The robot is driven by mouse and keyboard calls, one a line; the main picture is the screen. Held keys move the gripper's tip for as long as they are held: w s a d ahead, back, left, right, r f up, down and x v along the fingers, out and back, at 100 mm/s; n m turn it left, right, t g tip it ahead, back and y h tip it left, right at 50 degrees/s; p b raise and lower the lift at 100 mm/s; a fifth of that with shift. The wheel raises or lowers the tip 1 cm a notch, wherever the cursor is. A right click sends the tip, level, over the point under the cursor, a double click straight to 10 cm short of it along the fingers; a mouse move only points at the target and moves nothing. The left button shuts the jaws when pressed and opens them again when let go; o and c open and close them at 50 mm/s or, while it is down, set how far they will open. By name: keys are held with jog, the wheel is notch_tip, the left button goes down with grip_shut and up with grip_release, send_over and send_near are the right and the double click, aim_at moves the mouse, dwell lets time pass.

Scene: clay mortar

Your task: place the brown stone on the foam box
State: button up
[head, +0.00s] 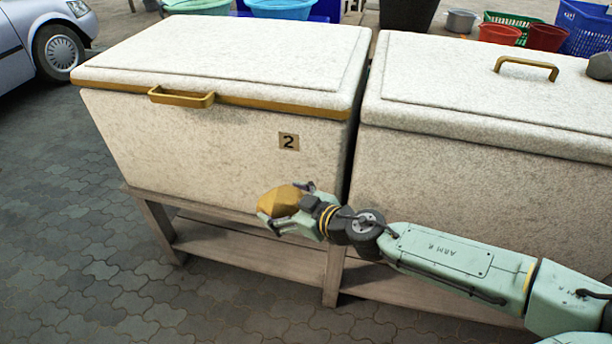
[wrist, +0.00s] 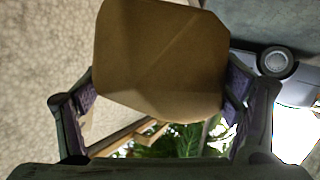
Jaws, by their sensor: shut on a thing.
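The brown stone (head: 281,200) is a faceted yellow-brown lump held in my gripper (head: 284,208). In the wrist view the stone (wrist: 160,60) fills the upper middle, between the two fingers of my gripper (wrist: 160,105). My gripper is shut on it, in front of the left foam box and below its lid. The left foam box (head: 215,125) is white and speckled, with a yellow handle, a yellow rim strip and a "2" label. Its lid (head: 225,55) is closed and its top is bare. A second white foam box (head: 480,90) stands to its right.
Both boxes stand on a wooden rack (head: 250,258). A grey stone (head: 600,66) and a yellow handle (head: 527,68) are on the right box's lid. Basins and baskets (head: 584,28) are behind. A car (head: 45,40) is at far left; paving (head: 60,220) on the left is clear.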

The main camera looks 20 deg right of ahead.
jog(key=w+a+f+m+h, duration=0.1)
jog(key=a+f, duration=0.1)
jog(key=f, duration=0.4)
jog(key=w+a+f+m+h, duration=0.1)
jog(key=w+a+f, duration=0.1)
jog(key=f, duration=0.3)
jog(key=w+a+f+m+t+h, duration=0.1)
jog(key=w+a+f, duration=0.1)
jog(key=f, duration=0.4)
jog(key=shift+a+f+m+h, duration=0.15)
jog(key=shift+f+m+h, duration=0.15)
jog(key=shift+h, duration=0.1)
jog(key=a+f, duration=0.2)
jog(key=f, duration=0.2)
jog(key=w+a+f+m+h, duration=0.1)
jog(key=a+f, duration=0.1)
jog(key=f, duration=0.2)
jog(key=w+a+f+m+h, duration=0.1)
jog(key=a+f, duration=0.1)
jog(key=f, duration=0.2)
jog(key=shift+a+f+b, duration=0.2)
jog(key=shift+b, duration=0.2)
